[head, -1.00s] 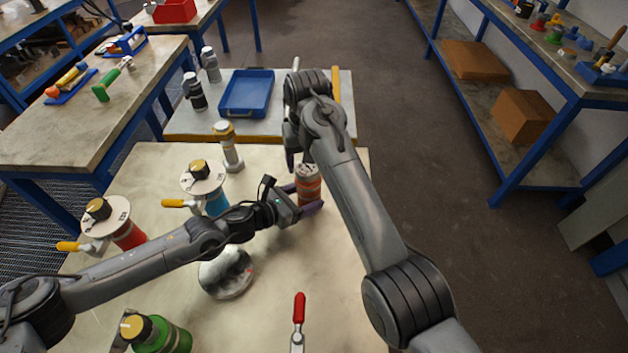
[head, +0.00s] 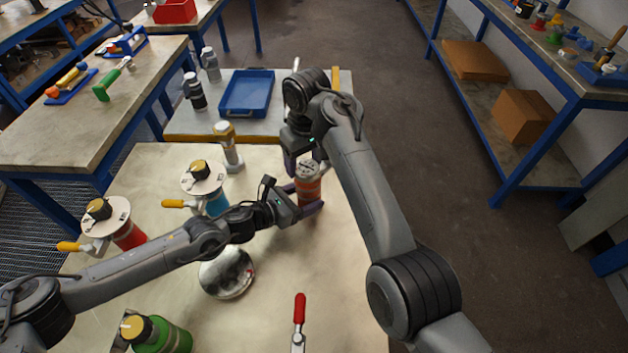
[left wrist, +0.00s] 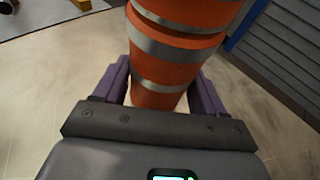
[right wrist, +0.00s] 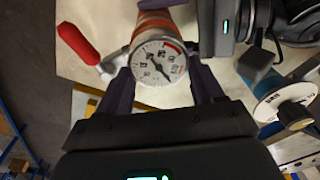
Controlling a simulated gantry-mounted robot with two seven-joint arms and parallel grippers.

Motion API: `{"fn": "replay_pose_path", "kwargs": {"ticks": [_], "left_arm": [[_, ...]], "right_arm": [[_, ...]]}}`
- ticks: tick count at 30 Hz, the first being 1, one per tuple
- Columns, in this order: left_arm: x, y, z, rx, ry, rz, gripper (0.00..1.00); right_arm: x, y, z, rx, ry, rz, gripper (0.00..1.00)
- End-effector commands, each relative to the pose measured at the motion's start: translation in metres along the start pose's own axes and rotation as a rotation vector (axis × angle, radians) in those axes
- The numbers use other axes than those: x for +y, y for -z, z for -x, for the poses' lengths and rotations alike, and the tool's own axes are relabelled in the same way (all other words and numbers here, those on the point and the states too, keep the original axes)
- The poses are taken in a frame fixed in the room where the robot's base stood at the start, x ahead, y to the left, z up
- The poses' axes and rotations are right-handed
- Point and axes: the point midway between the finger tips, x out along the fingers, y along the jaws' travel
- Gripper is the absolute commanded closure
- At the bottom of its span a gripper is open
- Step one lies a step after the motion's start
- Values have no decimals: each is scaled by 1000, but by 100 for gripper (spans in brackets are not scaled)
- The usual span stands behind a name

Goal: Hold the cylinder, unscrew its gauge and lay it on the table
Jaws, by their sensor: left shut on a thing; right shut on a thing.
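The orange cylinder with silver bands (head: 309,190) stands upright near the right side of the table; it fills the top of the left wrist view (left wrist: 165,70). My left gripper (head: 306,200) is shut on its body, with one purple finger on each side. The round gauge (right wrist: 158,63), with a white dial, dark needle and red arc, sits on top of the cylinder. My right gripper (right wrist: 160,90) is shut on the gauge from above, fingers at either side of it. In the head view the gauge (head: 307,168) is partly covered by the right gripper. Its thread is hidden.
A shiny round dome (head: 227,272) and a red-handled clamp (head: 299,310) are in front. Bare tabletop (head: 275,255) lies between them.

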Motion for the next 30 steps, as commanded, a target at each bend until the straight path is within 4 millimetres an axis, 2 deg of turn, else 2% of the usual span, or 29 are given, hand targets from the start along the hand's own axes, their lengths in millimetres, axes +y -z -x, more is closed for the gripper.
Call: {"fn": "replay_pose_path", "kwargs": {"ticks": [1,10,14,17,25,26,29,30], "left_arm": [[-2,-1,-1,-2,2,-1,53],[-2,-2,-1,-3,2,0,53],[-2,-2,-1,-3,2,0,53],[-2,-2,-1,-3,2,0,53],[-2,-2,-1,-4,2,0,53],[-1,-2,-1,-4,2,0,53],[0,-2,-1,-4,1,0,53],[0,-2,-1,-4,0,0,54]], "right_arm": [[-3,-13,0,-74,21,845,72],[-3,-13,-1,-74,21,860,72],[-3,-13,0,-74,25,947,72],[-3,-13,0,-73,33,1121,72],[0,-14,0,-70,57,1715,72],[0,-14,0,-68,57,1742,31],[0,-14,0,-66,54,1724,16],[0,-14,0,-65,53,1720,14]]}}
